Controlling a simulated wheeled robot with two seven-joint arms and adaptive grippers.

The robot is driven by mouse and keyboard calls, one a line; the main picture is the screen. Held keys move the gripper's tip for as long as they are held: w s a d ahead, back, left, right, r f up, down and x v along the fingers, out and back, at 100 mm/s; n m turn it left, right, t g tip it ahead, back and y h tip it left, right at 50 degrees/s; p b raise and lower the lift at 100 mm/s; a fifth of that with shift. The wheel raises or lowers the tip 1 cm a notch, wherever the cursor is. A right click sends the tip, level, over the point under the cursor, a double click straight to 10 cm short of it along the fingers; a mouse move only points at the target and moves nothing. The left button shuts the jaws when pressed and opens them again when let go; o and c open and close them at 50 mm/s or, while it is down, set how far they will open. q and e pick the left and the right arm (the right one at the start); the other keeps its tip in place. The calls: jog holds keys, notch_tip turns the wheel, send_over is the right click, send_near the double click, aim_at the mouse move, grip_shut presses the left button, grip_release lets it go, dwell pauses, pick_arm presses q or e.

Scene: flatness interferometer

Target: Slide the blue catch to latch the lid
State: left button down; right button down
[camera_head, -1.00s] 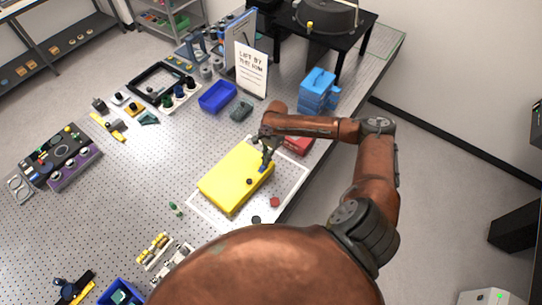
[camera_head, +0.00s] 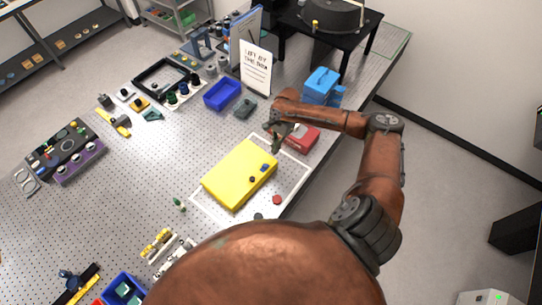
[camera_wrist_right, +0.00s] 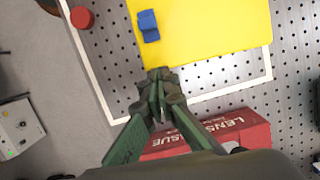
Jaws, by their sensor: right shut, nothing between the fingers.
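The yellow lid (camera_head: 236,172) lies flat on the perforated table inside a white outlined rectangle. The blue catch (camera_head: 264,168) is a small block near the lid's right edge, beside a small dark knob (camera_head: 251,180). In the right wrist view the blue catch (camera_wrist_right: 148,25) sits on the yellow surface (camera_wrist_right: 205,30) close to its left edge. My right gripper (camera_head: 277,148) is shut and empty, just beyond the lid's far right corner and apart from the catch. It also shows in the right wrist view (camera_wrist_right: 159,80). My left gripper is not in view.
A red box (camera_head: 302,139) marked as lens tissue lies right beside my right gripper. A red round piece (camera_head: 277,199) sits near the outline. A blue bin (camera_head: 222,95), a sign (camera_head: 256,65) and blue boxes (camera_head: 321,85) stand farther back. The table left of the lid is mostly clear.

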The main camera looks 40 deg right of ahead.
jog(key=b+v, duration=0.1)
jog(key=v, duration=0.5)
jog(key=shift+r, duration=0.45)
jog(key=shift+s+f, duration=0.1)
jog(key=shift+s, duration=0.05)
